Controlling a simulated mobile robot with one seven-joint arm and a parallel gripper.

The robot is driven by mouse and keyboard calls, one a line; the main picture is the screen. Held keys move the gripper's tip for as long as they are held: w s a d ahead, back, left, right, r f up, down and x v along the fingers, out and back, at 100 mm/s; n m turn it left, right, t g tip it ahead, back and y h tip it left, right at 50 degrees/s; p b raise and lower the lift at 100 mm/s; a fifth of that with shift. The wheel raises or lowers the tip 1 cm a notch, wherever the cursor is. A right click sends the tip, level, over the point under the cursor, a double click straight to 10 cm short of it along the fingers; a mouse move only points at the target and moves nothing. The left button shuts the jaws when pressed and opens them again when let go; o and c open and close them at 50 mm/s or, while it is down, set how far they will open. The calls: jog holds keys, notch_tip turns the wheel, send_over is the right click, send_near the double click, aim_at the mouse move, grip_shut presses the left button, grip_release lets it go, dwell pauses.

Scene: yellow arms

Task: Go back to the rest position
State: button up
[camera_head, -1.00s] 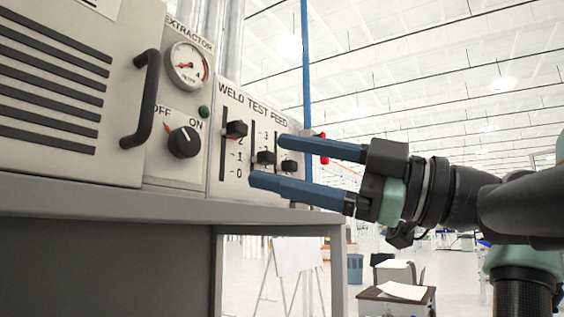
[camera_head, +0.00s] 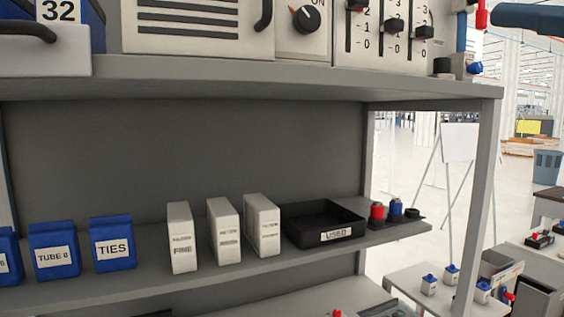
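Only one blue finger of my gripper (camera_head: 530,17) shows, at the top right corner of the head view. It is beside the right end of the upper shelf (camera_head: 300,82), near the panel with sliders (camera_head: 388,45). The other finger, the rest of the gripper and my arm are outside the frame. Nothing is seen held at the visible finger.
The lower shelf (camera_head: 130,290) carries blue boxes (camera_head: 112,242), several white boxes (camera_head: 222,232), a black tray (camera_head: 325,222) and small spools (camera_head: 377,212). A shelf post (camera_head: 478,200) stands at the right. A low table (camera_head: 420,285) with small items is beyond it.

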jog(key=w+a+f+m+t+h, duration=0.5)
jog(key=w+a+f+m+h, duration=0.35)
jog(key=w+m, duration=0.2)
jog(key=s+a+f+m+t+h, duration=0.1)
jog(key=s+a+m+t+h, duration=0.3)
jog(key=s+a, duration=0.9)
jog(key=shift+s+a+m+t, duration=0.25)
jog(key=shift+a+m+t, duration=0.55)
jog(key=shift+a+m, duration=0.35)
jog(key=shift+d, duration=0.1)
